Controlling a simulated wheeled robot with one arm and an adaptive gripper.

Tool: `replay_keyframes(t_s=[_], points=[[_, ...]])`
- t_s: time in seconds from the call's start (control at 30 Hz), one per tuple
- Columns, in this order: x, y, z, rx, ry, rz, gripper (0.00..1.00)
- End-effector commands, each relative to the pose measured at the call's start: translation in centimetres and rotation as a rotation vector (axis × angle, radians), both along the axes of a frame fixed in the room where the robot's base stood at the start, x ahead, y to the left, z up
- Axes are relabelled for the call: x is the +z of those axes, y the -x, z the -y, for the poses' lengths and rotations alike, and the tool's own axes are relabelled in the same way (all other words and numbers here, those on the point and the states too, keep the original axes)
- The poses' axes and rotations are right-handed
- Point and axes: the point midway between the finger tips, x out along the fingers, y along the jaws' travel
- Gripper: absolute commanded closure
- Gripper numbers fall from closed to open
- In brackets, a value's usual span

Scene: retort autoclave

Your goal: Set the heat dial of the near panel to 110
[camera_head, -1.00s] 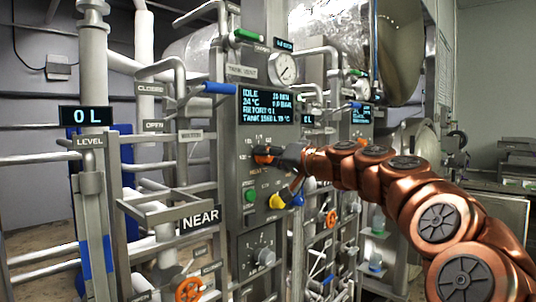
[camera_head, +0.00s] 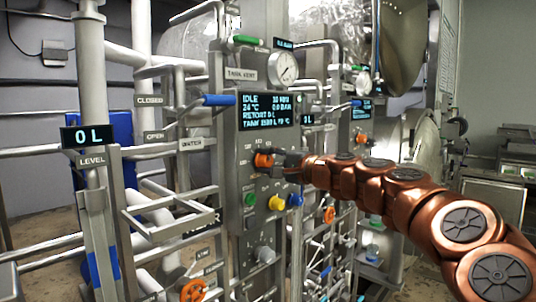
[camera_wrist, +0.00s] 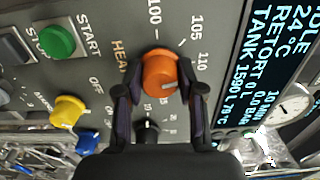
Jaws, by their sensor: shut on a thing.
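The heat dial is an orange knob (camera_wrist: 160,72) on the grey near panel (camera_wrist: 100,12). It also shows in the head view (camera_head: 263,160), at the left end of my arm. My gripper (camera_wrist: 160,90) is shut on it, one dark finger on each side. In the wrist view the scale marks 100, 105 and 110 stand above and to the right of the knob. I cannot make out which mark the knob's pointer faces.
The panel display (camera_head: 268,110) reads IDLE. A green START button (camera_wrist: 57,41) and a yellow knob (camera_wrist: 68,110) are close to the dial. A blue-handled lever (camera_head: 219,100) sticks out left of the display. Pipes and frames crowd the left side.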

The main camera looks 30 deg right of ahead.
Motion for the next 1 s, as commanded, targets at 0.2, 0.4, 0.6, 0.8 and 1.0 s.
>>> replay_keyframes(t_s=[0.2, 0.4, 0.6, 0.8, 1.0], points=[[0.27, 0.05, 0.06, 0.0, -0.123, -0.027, 0.97], [0.19, 0.06, 0.1, -0.001, -0.187, -0.041, 0.97], [0.12, 0.05, 0.12, -0.001, -0.211, -0.047, 0.97], [0.08, 0.04, 0.12, -0.001, -0.214, -0.048, 0.97], [0.07, 0.05, 0.11, -0.001, -0.214, -0.048, 0.59]])
